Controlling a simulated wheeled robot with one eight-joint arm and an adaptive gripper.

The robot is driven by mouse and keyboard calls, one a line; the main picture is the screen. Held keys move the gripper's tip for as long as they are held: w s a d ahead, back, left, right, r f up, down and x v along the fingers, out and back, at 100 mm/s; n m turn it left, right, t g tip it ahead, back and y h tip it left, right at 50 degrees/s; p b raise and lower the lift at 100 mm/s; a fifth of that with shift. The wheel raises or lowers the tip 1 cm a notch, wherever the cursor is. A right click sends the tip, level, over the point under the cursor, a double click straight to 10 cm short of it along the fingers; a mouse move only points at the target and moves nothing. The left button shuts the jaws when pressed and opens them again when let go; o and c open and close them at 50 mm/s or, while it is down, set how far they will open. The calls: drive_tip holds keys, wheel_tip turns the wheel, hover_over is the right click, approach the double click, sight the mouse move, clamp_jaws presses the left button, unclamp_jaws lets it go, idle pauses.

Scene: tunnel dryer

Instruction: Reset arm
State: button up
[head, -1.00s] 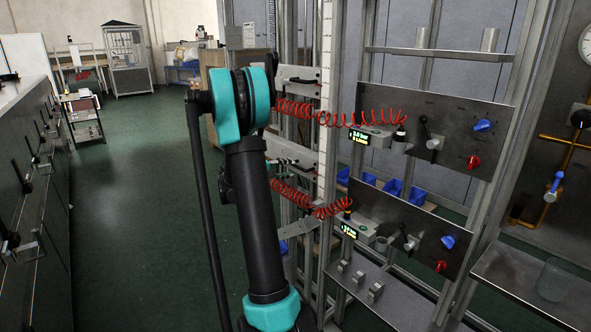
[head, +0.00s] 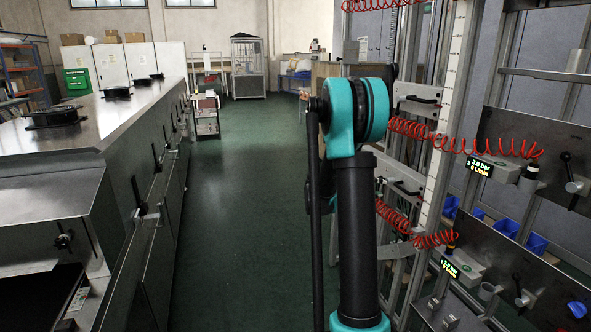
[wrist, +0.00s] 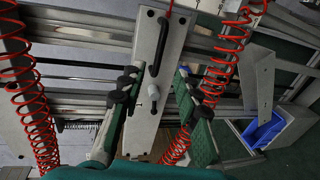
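My gripper (wrist: 157,85) shows in the wrist view with its two dark fingers spread apart and nothing between them. Behind the gap is a pale upright plate (wrist: 160,60) with a black handle and a small grey knob; I cannot tell how far it is from the fingers. In the head view my teal and black arm (head: 356,230) stands raised at centre right, and the gripper itself is hidden there.
A long metal machine (head: 110,140) with black handles runs along the left. Green floor (head: 240,200) is clear between it and my arm. At right stand a metal frame with red coiled hoses (head: 410,130), panels with knobs, and blue bins (head: 505,227). A cart (head: 206,115) stands farther back.

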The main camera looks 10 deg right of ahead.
drive_tip(key=s+a+f+t+y, duration=0.1)
drive_tip(key=s+a+f+y, duration=0.4)
drive_tip(key=s+a, duration=0.4)
drive_tip(key=s+a+f+t+y, duration=0.1)
drive_tip(key=s+a+f+y, duration=0.4)
drive_tip(key=s+a, duration=0.4)
drive_tip(key=s+a+f+m+y, duration=0.1)
drive_tip(key=s+a+f+y, duration=0.4)
drive_tip(key=s+a, duration=0.4)
drive_tip(key=a, duration=0.4)
drive_tip(key=shift+a+f+t+y, duration=0.25)
drive_tip(key=shift+a+t+y, duration=0.05)
drive_tip(key=shift+a+t, duration=0.1)
drive_tip(key=shift+d, duration=0.1)
